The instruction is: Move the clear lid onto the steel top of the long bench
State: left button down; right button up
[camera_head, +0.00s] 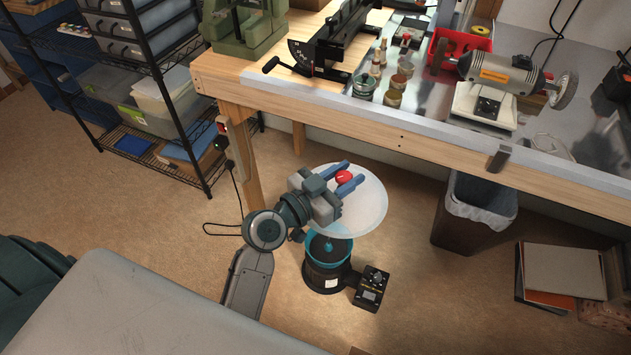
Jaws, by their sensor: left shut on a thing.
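The clear lid (366,205) is a round translucent disc with a red knob (342,176). My left gripper (347,183) is shut on the lid by the knob, its blue fingers on either side of it. The lid is in the air above a dark pot with a teal rim (328,276) that stands on the floor, and it is apart from the pot. The long bench (360,117) is behind and to the right of the lid. Its steel top (437,97) covers the right part. My right gripper is not in view.
The steel top holds several jars (394,92), a red bin (461,42) and a bench grinder (495,72). A control box (371,288) stands by the pot. A waste bin (476,222) is under the bench. Wire shelving (170,70) is at left.

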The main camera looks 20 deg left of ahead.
pick_arm(q)
jog(key=w+d+r+m+g+h, duration=0.1)
jog(key=d+m+g+h, duration=0.1)
jog(key=m+g+h, duration=0.1)
jog(key=w+d+r+m+g+h, duration=0.1)
jog(key=w+d+m+g+h, duration=0.1)
jog(key=m+g+h, duration=0.1)
jog(key=w+d+r+m+g+h, duration=0.1)
jog(key=d+m+g+h, duration=0.2)
jog(key=g, duration=0.4)
jog(key=shift+w+r+m, duration=0.1)
jog(key=shift+w+m, duration=0.1)
jog(key=shift+m, duration=0.6)
jog(key=shift+s+a+m+g, duration=0.2)
jog(key=shift+m+g, duration=0.2)
jog(key=shift+g, duration=0.4)
